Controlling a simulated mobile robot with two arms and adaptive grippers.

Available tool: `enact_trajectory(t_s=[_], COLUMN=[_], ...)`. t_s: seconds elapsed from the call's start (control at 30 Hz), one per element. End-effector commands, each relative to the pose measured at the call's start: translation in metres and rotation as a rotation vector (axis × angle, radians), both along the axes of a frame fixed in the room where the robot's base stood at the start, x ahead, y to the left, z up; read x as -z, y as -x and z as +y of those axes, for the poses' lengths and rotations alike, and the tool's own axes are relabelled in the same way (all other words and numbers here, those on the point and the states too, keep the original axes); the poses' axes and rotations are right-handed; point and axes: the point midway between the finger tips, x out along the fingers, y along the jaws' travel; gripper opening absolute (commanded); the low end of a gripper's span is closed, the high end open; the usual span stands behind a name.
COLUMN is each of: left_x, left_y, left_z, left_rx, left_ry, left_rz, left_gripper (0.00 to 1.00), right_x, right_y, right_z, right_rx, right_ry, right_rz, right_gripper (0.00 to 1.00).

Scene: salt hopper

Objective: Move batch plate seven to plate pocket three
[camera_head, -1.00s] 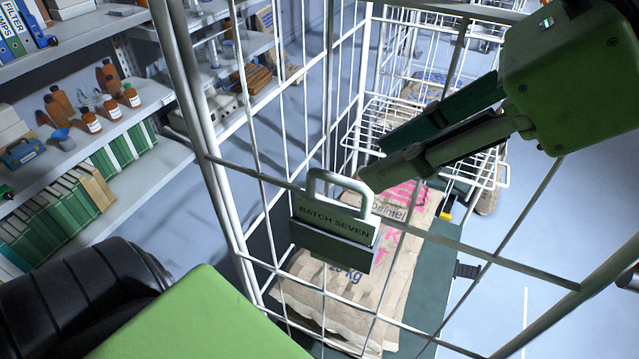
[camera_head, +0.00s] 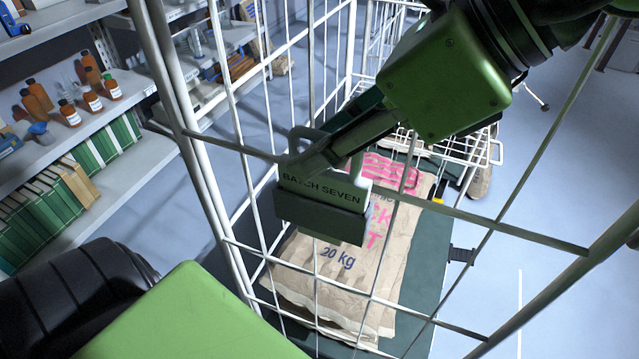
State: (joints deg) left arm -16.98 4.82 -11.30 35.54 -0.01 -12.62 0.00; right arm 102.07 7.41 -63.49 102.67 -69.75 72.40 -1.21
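The batch plate labelled "BATCH SEVEN" (camera_head: 345,192) is a pale plate with a loop handle (camera_head: 302,134). It stands in a dark grey pocket (camera_head: 318,217) on the near wire side of the cage cart. My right gripper (camera_head: 322,145) reaches in from the upper right, with its fingers at the handle. My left arm's green part (camera_head: 195,320) fills the lower left, and no fingers show there. No pocket marked three can be made out.
A white wire cage (camera_head: 215,190) surrounds the plate, with a paper sack marked 20 kg (camera_head: 345,265) inside on a dark green base. Shelves (camera_head: 130,165) with brown bottles and binders stand at the left. Blue-grey floor (camera_head: 560,200) is open at the right.

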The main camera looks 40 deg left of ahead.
Motion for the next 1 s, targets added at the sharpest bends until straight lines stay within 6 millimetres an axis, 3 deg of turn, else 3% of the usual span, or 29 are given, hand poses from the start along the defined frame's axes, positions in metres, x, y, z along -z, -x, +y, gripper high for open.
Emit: enact_trajectory(t_s=[0.13,0.27,1.0], left_x=[-0.0003,-0.0004,-0.0036], left_y=[0.0006,0.0014,0.0032], left_z=[-0.0038,-0.0064,-0.0061], left_rx=[-0.001,-0.001,0.002], left_ry=[0.004,0.007,0.007], left_rz=[0.001,0.001,0.004], left_gripper=[0.0,0.0,0.0], right_x=[-0.0004,-0.0004,-0.006], right_y=[0.0,0.0001,0.0001], right_z=[0.0,-0.0001,-0.0001], right_rx=[0.0,0.0,-0.001], right_ry=[0.0,0.0,-0.001], right_rz=[0.0,0.0,0.0], right_gripper=[0.28,0.0,0.0])
